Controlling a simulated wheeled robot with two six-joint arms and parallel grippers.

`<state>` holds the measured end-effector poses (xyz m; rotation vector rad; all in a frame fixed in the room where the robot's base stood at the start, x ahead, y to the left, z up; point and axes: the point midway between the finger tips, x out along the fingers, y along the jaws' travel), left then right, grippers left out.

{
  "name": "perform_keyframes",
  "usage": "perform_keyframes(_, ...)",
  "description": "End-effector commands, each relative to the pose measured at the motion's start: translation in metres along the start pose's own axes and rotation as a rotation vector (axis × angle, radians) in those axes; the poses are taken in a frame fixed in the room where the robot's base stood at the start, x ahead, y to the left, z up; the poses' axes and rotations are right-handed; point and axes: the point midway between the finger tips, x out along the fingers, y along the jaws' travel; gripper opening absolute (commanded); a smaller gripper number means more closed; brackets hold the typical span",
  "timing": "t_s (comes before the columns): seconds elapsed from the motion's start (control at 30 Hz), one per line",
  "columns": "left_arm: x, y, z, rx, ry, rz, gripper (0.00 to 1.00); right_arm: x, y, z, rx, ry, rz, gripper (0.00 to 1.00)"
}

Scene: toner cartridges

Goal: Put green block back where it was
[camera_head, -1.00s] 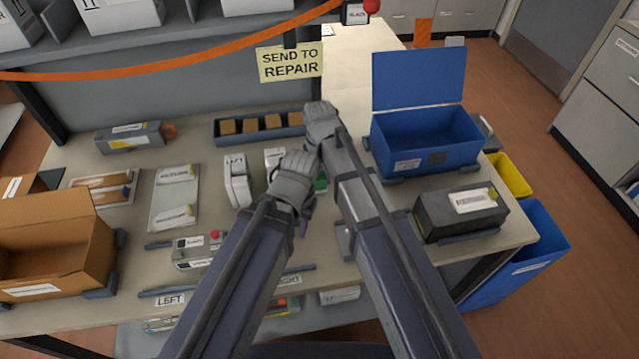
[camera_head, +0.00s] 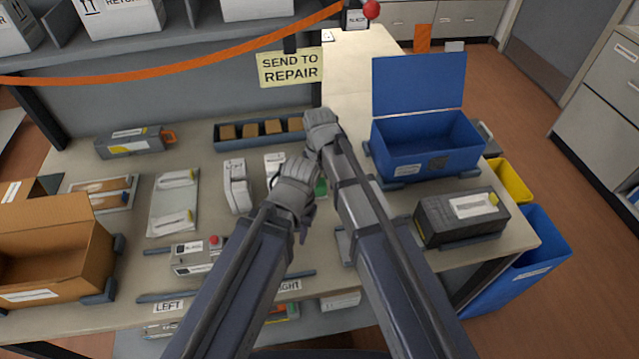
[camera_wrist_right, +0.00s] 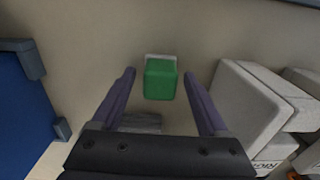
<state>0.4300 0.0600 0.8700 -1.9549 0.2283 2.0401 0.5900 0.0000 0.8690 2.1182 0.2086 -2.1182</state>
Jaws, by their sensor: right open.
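The green block (camera_wrist_right: 160,80) stands upright in the right wrist view, with a pale patch at its far side. In the head view only a green sliver (camera_head: 321,187) shows between my arms. My right gripper (camera_wrist_right: 159,72) is open, with one finger on each side of the block and visible gaps between, so it does not hold it. In the head view my right gripper's fingers are hidden behind its wrist. My left gripper (camera_head: 303,228) is the lower one, close beside the right arm; its fingers are mostly hidden.
White cartridges (camera_head: 236,187) stand just left of the grippers. A grey tray (camera_head: 259,145) of brown blocks lies behind them. An open blue box (camera_head: 425,150) and a black cartridge (camera_head: 460,217) stand to the right. An open cardboard box (camera_head: 55,240) is at the left.

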Motion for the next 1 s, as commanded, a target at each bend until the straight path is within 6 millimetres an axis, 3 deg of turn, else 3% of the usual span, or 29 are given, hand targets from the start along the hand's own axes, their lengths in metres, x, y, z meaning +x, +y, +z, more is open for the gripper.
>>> perform_keyframes(0.27,-0.018,-0.002,0.001,0.0,0.0,0.0,0.35,-0.018,0.0,0.0,0.0,0.0,0.0,0.77)
perform_keyframes(1.0,-0.12,-0.011,0.007,0.001,0.0,0.0,0.35,-0.12,0.0,0.0,0.0,0.0,0.0,0.77)
